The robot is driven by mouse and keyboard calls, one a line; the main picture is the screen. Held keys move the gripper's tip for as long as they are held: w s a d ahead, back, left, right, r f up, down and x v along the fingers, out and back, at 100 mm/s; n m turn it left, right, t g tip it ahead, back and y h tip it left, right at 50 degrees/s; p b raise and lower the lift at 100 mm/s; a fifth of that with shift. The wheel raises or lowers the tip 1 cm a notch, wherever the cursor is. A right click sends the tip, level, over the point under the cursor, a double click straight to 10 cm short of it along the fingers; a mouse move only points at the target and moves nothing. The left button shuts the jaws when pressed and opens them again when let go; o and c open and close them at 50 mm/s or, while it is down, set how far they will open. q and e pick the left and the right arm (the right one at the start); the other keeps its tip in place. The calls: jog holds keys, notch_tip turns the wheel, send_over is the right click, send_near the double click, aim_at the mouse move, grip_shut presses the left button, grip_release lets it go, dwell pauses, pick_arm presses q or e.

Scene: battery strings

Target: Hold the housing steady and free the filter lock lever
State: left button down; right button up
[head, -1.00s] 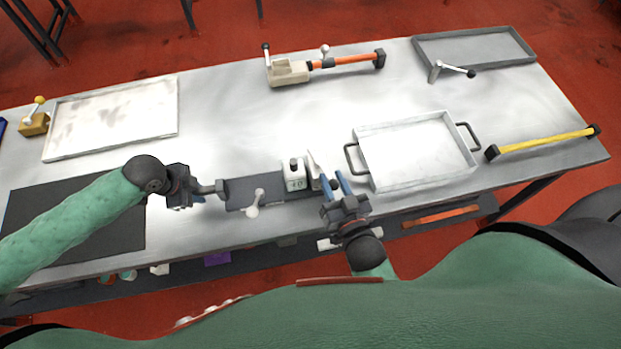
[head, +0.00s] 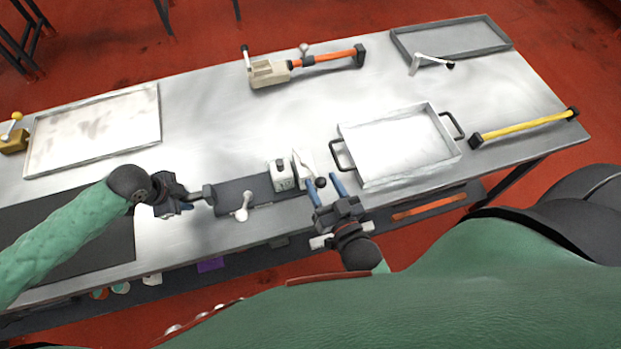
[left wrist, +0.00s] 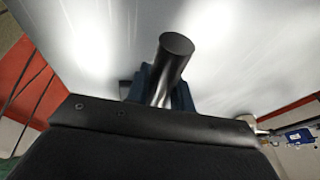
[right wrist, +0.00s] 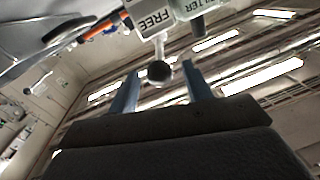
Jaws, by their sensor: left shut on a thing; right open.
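The housing is a dark grey base (head: 265,188) with a pale box (head: 281,174) on top and a dark round handle (head: 208,195) at its left end. My left gripper (head: 191,197) is shut on that handle; the left wrist view shows the handle (left wrist: 172,62) between the fingers. The lock lever has a dark knob (head: 321,183) at the housing's right end. My right gripper (head: 322,181) is open, its blue fingers on either side of the knob. In the right wrist view the knob (right wrist: 160,72) sits between the fingertips, below a "FREE" label (right wrist: 152,18). Contact cannot be told.
A white tray with dark handles (head: 375,183) stands close right of the housing. A small pale lever (head: 241,208) sticks out at the housing's front. An orange-handled device (head: 270,74) and a yellow bar (head: 525,125) lie farther off. The table's middle is clear.

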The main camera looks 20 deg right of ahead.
jog(key=s+d, duration=0.1)
jog(key=s, duration=0.9)
jog(key=shift+s+d+f, duration=0.1)
